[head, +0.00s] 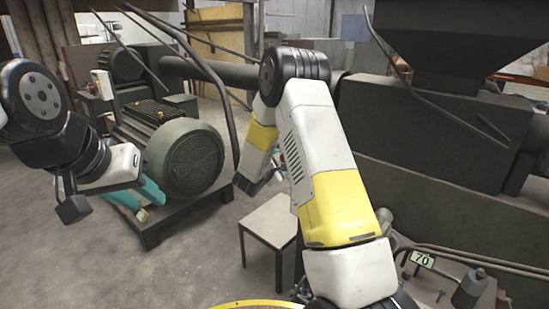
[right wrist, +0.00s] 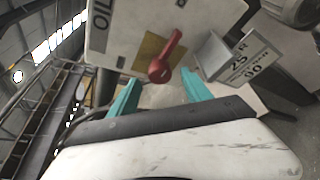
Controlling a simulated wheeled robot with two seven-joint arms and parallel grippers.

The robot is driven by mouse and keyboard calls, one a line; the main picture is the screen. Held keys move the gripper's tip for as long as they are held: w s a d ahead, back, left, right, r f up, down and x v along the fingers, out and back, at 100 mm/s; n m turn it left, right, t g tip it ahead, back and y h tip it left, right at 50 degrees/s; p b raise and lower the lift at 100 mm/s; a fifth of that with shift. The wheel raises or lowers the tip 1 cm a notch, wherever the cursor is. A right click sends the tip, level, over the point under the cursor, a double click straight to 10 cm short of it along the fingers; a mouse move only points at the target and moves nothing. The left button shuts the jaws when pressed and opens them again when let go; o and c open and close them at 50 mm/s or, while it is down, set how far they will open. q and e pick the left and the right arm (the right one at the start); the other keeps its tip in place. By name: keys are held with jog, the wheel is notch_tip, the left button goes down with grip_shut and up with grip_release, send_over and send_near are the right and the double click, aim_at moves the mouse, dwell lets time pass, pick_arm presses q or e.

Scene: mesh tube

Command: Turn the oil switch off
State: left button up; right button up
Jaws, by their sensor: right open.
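The oil switch is a red lever handle (right wrist: 165,58) on a brownish plate, on a white box (right wrist: 130,38) marked "OIL", in the right wrist view. My right gripper (right wrist: 160,92) is open, with one teal finger on each side below the handle. The handle's rounded end points down toward the gap between the fingers. I cannot tell whether the fingers touch it.
A green motor (head: 195,160) stands on a dark base at the left. A small table (head: 270,222) stands in the middle. Large dark machinery (head: 440,130) fills the right. A numbered sign (right wrist: 245,58) is right of the handle. Open floor lies at lower left.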

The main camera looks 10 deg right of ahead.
aim_at(283, 159)
jog(key=shift+x, duration=2.25)
grip_shut()
